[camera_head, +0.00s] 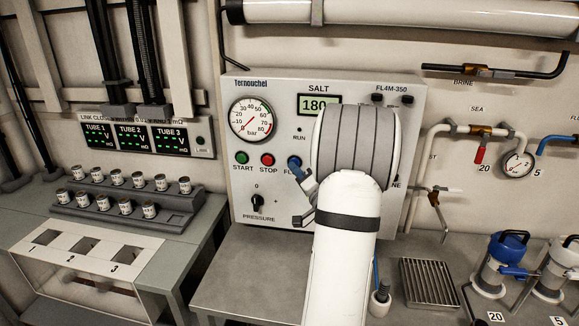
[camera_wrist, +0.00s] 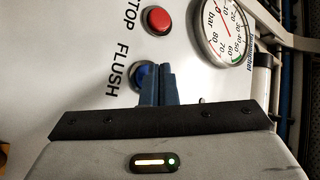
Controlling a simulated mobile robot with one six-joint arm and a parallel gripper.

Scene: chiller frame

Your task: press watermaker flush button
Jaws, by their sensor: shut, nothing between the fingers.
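The blue flush button (camera_head: 294,162) is on the front of the white watermaker panel (camera_head: 290,95), right of the red stop button (camera_head: 267,159) and the green start button (camera_head: 242,158). My gripper (camera_head: 308,180) is shut and empty, its blue fingertips at or just in front of the flush button. In the wrist view the fingertips (camera_wrist: 159,72) overlap the right part of the flush button (camera_wrist: 143,76), beside the FLUSH label. The red stop button (camera_wrist: 157,20) shows above. I cannot tell whether the fingertips touch the button or whether it is pressed in.
A pressure gauge (camera_head: 250,119), a green display reading 180 (camera_head: 319,104) and a pressure knob (camera_head: 257,202) share the panel. My arm hides its right part. Below is a grey bench (camera_head: 245,275). A rack with several small cans (camera_head: 130,205) stands left; pipes and valves are right.

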